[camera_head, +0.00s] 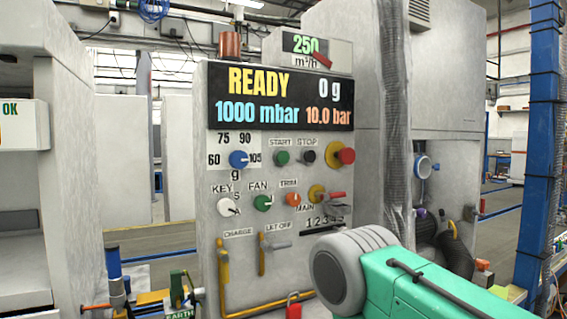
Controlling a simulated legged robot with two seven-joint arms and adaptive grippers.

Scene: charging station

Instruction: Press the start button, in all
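The green start button (282,158) sits on the upright grey control panel (240,285), under a label reading START. Its face is uncovered. A black stop button (309,157) is just right of it, and a large red button on a yellow base (346,156) is farther right. The display (281,97) above reads READY, 0 g, 1000 mbar and 10.0 bar. A teal and grey arm part, apparently mine, covers the lower right of the panel; no gripper fingers show. No left arm or gripper is in view.
Around the start button are a blue dial (239,159), a green FAN knob (262,203), an orange TRIM knob (293,199) and a red MAIN lever (335,195). Yellow-handled levers and a red padlock (294,310) are lower. A blue post (540,150) stands at right.

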